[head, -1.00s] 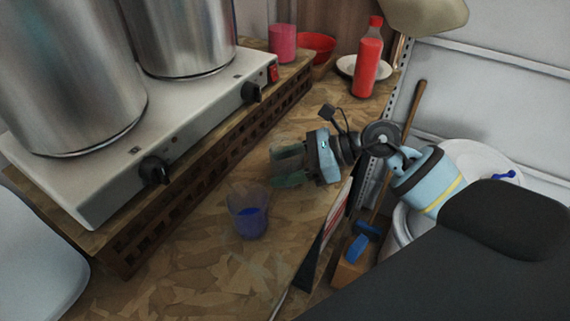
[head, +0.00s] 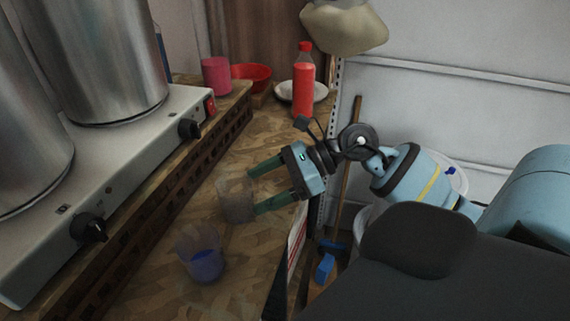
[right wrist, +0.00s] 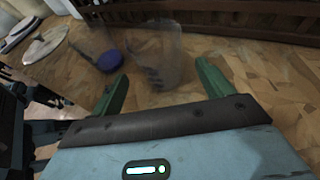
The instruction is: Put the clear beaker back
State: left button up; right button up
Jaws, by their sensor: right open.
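The clear beaker (head: 234,203) looks empty and stands upright on the wood-chip worktop (head: 165,285). It also shows in the right wrist view (right wrist: 157,50), at and just beyond the fingertips. My right gripper (head: 253,190) is open, with its two green fingers apart and pointing at the beaker; both fingers also show in the right wrist view (right wrist: 162,73). I cannot tell whether either finger touches the glass. A second clear beaker with blue contents (head: 203,258) stands nearer to me; it shows left of the empty one in the right wrist view (right wrist: 103,55). My left gripper is not in view.
A white hot plate (head: 130,160) with large metal pots (head: 100,70) stands on a slatted wooden stand along the left. A red bottle (head: 304,85), white plate (head: 320,91), red bowl (head: 252,76) and pink cup (head: 216,76) are at the back. The worktop ends at the right.

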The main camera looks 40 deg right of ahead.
jog(key=shift+b+v, duration=0.35)
jog(key=shift+v, duration=2.45)
